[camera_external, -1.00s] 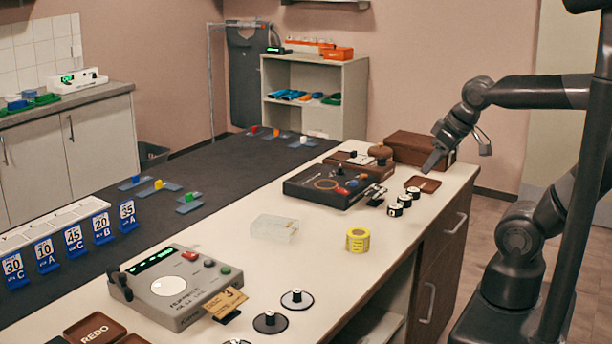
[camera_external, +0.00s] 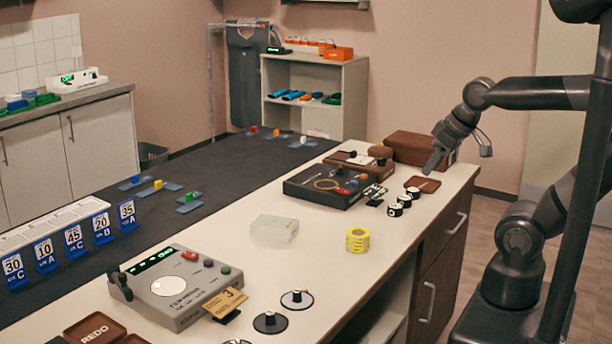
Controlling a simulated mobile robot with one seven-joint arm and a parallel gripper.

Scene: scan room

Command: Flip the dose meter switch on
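I cannot tell for sure which device is the dose meter, and none has a readable dose meter label. A white device (camera_external: 75,81) with a small green display stands on the left counter. A grey console (camera_external: 178,287) with a green display, a lever and coloured buttons stands on the near worktop. A black console (camera_external: 329,184) with red and blue controls stands farther back on the same worktop. Switch positions are too small to tell. My gripper (camera_external: 433,162) hangs above the far right part of the worktop, pointing down, apart from these devices. Its finger opening is not clear.
A clear box (camera_external: 274,230), a yellow tape roll (camera_external: 357,240) and several black-and-white knobs stand on the worktop (camera_external: 310,270). Brown boxes (camera_external: 410,147) stand near my gripper. Numbered blue stands (camera_external: 75,240) line the left. The dark table (camera_external: 215,165) has free room.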

